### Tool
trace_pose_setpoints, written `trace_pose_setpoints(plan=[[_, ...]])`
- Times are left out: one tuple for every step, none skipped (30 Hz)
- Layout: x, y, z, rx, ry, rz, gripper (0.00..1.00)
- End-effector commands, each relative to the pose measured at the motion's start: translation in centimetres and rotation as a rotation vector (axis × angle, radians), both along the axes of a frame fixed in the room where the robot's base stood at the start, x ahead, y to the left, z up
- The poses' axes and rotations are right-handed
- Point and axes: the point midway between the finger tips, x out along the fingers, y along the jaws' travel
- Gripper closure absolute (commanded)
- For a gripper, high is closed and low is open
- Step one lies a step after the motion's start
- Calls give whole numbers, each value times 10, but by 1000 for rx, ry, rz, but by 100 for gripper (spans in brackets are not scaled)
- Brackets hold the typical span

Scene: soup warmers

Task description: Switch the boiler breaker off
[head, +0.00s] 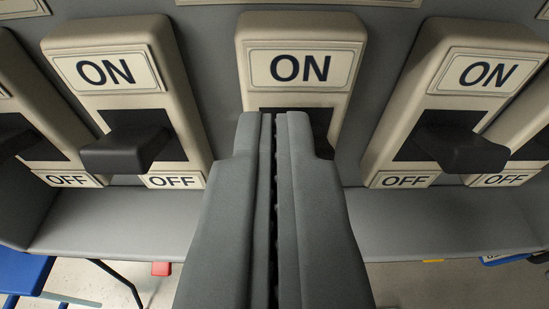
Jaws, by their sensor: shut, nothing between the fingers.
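My gripper (267,120) is shut, its two grey fingers pressed together, and its tips are in front of the middle breaker (303,68). The middle breaker has a beige body with an ON label on top. Its switch lever and lower label are hidden behind my fingers, so its position cannot be told. A dark slot edge shows beside the fingertips. I cannot tell whether the tips touch the lever. No label naming the boiler breaker is in view.
A left breaker (126,75) and a right breaker (476,75) have black levers sticking out toward me. More breakers are cut off at both edges. A grey ledge (440,222) runs below them. A blue object (22,272) is at lower left.

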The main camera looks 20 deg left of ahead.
Motion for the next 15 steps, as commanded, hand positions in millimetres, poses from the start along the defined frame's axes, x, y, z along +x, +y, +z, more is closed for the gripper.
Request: trace_pose_setpoints(plan=[[0,0,-1,2,-5,0,100],[0,0,-1,4,-8,0,100],[0,0,-1,5,-13,0,100],[-1,0,-1,6,-16,0,100],[-1,0,-2,6,-19,0,100],[-1,0,-2,8,-24,0,100],[-1,0,-2,10,-26,0,100],[-1,-1,-3,11,-30,0,100],[-1,-1,-3,12,-35,0,100],[-1,-1,-4,14,-39,0,100],[-1,-1,-4,15,-43,0,100],[-2,-1,-4,17,-50,0,100],[-2,-1,-4,19,-57,0,100],[-2,-1,-5,21,-63,-1,100],[-2,-1,-6,25,-70,0,100]])
